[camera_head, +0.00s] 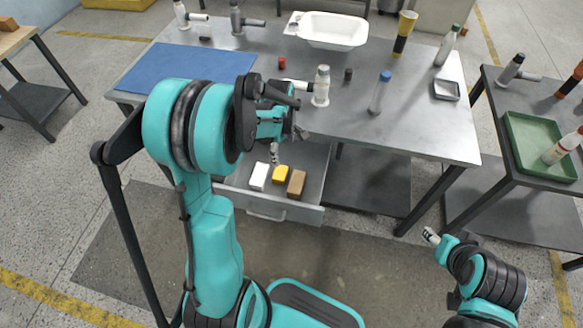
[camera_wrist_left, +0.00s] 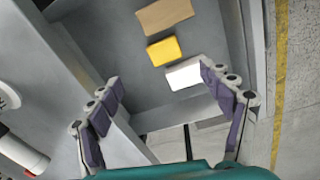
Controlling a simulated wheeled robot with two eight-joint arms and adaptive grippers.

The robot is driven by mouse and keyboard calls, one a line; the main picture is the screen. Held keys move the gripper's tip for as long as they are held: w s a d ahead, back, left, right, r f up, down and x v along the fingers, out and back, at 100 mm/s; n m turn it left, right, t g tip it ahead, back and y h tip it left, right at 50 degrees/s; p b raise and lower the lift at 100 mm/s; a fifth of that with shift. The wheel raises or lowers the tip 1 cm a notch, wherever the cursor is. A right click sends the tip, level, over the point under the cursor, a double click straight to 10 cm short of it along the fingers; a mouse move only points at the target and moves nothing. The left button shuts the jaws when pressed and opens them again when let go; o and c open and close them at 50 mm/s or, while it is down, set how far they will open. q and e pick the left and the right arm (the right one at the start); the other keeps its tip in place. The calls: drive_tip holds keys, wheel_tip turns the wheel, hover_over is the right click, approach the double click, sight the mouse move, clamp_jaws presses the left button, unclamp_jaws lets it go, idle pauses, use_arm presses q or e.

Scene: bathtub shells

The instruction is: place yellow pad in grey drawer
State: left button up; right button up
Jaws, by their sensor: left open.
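The yellow pad (camera_head: 280,174) lies inside the open grey drawer (camera_head: 310,192), between a white block and a brown block. It also shows in the left wrist view (camera_wrist_left: 164,51), lying flat on the drawer floor. My left gripper (camera_head: 284,138) is over the drawer's back part, near the table's front edge.
The white block (camera_head: 259,176) and brown block (camera_head: 297,183) share the drawer. The metal table (camera_head: 420,120) above holds a blue mat (camera_head: 185,68), a white basin (camera_head: 333,30), bottles and small parts. A side table with a green tray (camera_head: 530,145) stands at the right.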

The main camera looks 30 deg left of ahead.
use_arm(q)
drive_tip(key=s+d+r+m+t, duration=0.6)
drive_tip(key=s+d+r+m, duration=0.7)
drive_tip(key=m, duration=0.5)
drive_tip(key=shift+s+r, duration=0.25)
drive_tip(key=shift+s, duration=0.8)
